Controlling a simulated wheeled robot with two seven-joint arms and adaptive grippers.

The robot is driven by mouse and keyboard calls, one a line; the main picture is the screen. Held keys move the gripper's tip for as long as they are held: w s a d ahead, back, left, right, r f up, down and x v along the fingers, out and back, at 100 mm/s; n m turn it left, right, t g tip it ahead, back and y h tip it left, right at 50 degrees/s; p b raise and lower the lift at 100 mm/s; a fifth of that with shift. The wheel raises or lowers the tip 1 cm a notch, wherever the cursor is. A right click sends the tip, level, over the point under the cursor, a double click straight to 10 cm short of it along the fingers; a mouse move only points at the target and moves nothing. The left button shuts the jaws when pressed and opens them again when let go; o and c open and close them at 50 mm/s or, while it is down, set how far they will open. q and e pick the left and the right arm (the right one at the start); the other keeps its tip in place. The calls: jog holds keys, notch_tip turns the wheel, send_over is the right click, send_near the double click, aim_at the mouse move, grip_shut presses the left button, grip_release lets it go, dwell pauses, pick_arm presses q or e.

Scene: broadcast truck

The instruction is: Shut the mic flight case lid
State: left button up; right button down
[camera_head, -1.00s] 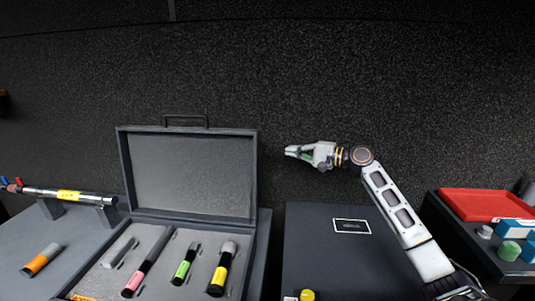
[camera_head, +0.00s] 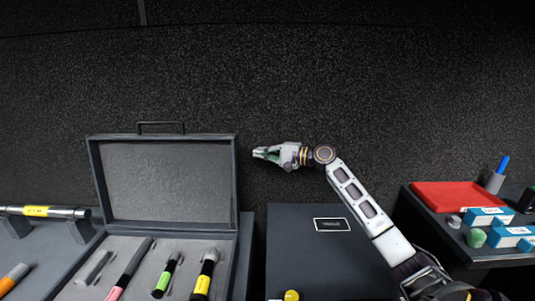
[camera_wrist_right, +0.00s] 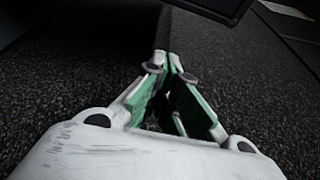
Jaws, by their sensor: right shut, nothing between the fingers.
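The mic flight case stands open at left in the head view. Its grey lid (camera_head: 166,182) is upright, with a handle (camera_head: 161,126) on its top edge. The case's foam base (camera_head: 190,253) holds microphones with pink, green (camera_head: 164,277) and yellow (camera_head: 204,284) bands, and one foam slot beside them looks empty. My right gripper (camera_head: 256,153) is shut and empty, just right of the lid near its upper right edge, apart from it in the head view. In the right wrist view its fingertips (camera_wrist_right: 167,62) meet, with a dark panel edge above them. My left gripper is not in view.
A dark closed box (camera_head: 290,245) with a white label stands right of the case. Farther right, a table holds a red tray (camera_head: 445,196), a grey cup with a blue pen (camera_head: 495,180) and small blue boxes (camera_head: 487,217). A metal tube (camera_head: 45,211) rests on supports at left.

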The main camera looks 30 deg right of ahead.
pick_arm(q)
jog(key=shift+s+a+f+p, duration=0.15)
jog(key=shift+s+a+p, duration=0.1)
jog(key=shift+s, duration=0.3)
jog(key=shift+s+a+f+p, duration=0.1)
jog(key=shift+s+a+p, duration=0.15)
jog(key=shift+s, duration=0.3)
pick_arm(e)
jog(key=a, duration=0.2)
jog(key=w+a, duration=0.1)
jog(key=a, duration=0.2)
jog(key=shift+w+a+r, duration=0.15)
jog(key=shift+w+a, duration=0.1)
jog(key=shift+a, duration=0.15)
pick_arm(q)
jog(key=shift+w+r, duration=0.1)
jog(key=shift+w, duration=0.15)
pick_arm(e)
jog(key=shift+a, duration=0.1)
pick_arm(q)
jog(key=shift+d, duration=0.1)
